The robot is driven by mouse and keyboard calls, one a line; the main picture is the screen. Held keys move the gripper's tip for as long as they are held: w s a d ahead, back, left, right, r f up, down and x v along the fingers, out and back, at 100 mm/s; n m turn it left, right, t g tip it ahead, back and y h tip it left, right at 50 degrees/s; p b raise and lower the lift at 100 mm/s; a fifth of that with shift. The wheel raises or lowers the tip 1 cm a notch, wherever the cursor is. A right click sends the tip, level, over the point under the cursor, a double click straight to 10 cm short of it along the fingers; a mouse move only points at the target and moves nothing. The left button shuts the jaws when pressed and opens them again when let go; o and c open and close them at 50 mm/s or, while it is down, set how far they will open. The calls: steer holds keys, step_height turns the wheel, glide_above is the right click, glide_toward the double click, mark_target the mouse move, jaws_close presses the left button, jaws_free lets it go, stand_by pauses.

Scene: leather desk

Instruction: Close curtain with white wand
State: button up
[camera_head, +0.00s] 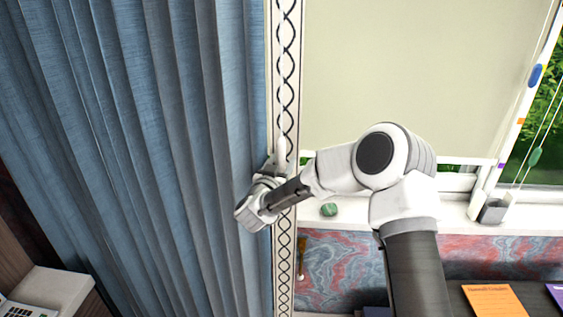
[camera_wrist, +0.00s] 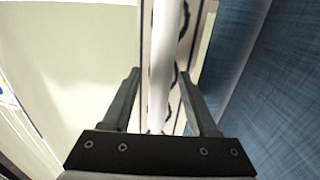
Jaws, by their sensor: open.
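The blue curtain (camera_head: 130,140) hangs in folds at the left in the head view, with a pale, dark-patterned trim (camera_head: 288,60) along its right edge. The curtain's blue cloth also fills the right of the wrist view (camera_wrist: 250,90). The white wand (camera_wrist: 166,60) runs upright through the middle of the wrist view, in front of the trim. A short piece of the wand (camera_head: 282,150) shows just above my gripper in the head view. My gripper (camera_wrist: 160,76) is open, and the wand appears between its two fingers. I cannot tell whether either finger touches it.
A pale blind (camera_head: 410,70) covers much of the window right of the curtain. On the sill (camera_head: 350,215) are a green stone (camera_head: 329,209) and a small grey holder (camera_head: 493,211). An orange booklet (camera_head: 494,300) lies at the lower right. A white device (camera_head: 45,292) is at the lower left.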

steer(key=shift+c, duration=0.2)
jaws_close()
stand_by(1.1)
